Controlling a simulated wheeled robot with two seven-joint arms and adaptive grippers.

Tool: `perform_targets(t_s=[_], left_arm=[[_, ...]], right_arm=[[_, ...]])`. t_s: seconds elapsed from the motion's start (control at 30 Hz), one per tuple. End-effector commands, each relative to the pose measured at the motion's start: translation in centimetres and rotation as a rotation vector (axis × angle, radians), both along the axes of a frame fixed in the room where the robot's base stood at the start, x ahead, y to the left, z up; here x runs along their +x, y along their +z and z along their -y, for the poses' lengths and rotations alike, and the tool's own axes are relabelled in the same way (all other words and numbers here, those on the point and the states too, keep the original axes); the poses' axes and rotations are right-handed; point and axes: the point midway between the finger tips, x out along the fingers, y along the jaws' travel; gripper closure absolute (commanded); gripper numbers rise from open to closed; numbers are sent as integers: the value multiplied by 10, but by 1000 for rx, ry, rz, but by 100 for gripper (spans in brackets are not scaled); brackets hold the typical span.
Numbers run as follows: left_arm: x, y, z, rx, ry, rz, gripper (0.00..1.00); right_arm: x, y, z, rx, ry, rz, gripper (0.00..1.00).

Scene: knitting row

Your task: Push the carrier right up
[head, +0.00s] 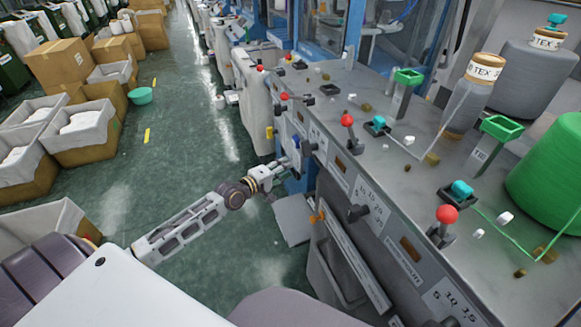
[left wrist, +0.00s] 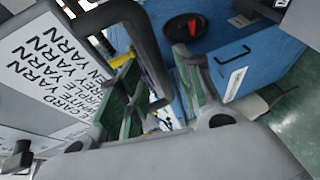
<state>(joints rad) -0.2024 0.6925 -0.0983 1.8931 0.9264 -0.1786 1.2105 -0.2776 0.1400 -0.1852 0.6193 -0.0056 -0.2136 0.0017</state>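My left gripper (head: 290,165) is at the front face of the grey machine (head: 345,110), towards its far part. In the left wrist view the gripper (left wrist: 157,80) has its two green-padded fingers apart. A bent dark grey bar (left wrist: 142,28) runs down between or just behind the fingers; I cannot tell whether they touch it. No part is clearly recognisable as the carrier. Red-knobbed levers (head: 447,214) and small teal-topped black parts (head: 378,124) stand on the machine top. My right gripper is out of view.
A white placard with yarn words (left wrist: 45,75) is beside the gripper. A blue cabinet (left wrist: 240,55) stands behind it. A green yarn cone (head: 550,175) and grey cones stand at the right.

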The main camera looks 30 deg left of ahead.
Motion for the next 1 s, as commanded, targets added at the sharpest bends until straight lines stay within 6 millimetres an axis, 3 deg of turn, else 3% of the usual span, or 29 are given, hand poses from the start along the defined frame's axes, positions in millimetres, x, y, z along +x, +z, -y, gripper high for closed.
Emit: perform_targets(t_s=[0.5, 0.93, 1.0], left_arm=[[28, -5, 10, 0, 0, 0, 65], [31, -6, 11, 0, -1, 0, 65], [31, -6, 11, 0, -1, 0, 71]], right_arm=[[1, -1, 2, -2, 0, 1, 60], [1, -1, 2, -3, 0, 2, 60], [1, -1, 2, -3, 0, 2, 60]])
